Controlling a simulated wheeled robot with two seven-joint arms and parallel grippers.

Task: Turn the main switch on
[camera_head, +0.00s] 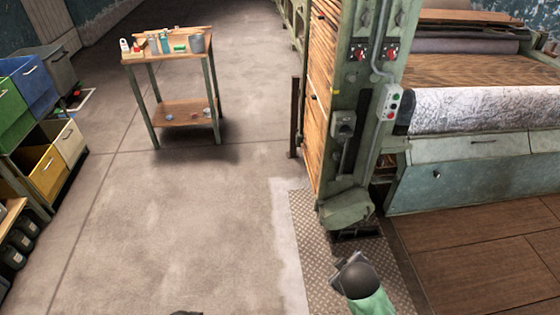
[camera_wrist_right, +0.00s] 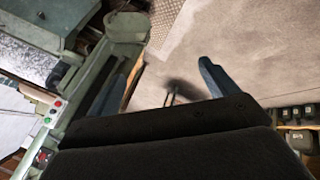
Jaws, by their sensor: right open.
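The green machine column (camera_head: 355,105) carries several controls, and I cannot tell which is the main switch. Two red rotary switches, a left one (camera_head: 360,53) and a right one (camera_head: 391,54), sit high on it. A grey box (camera_head: 343,124) is lower down, above a dark slot. A button box (camera_head: 393,103) with red and green buttons hangs at its right edge. My right gripper (camera_head: 346,262) is low in front of the column, apart from these controls. In the right wrist view it (camera_wrist_right: 165,78) is open and empty, with the button box (camera_wrist_right: 52,113) at the left.
A wooden-topped cart (camera_head: 170,52) with bottles stands at the back left. Coloured bins (camera_head: 45,160) line the left edge. A tread plate (camera_head: 312,235) lies at the column's foot. A roller machine (camera_head: 480,110) stands to the right. The middle floor is clear.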

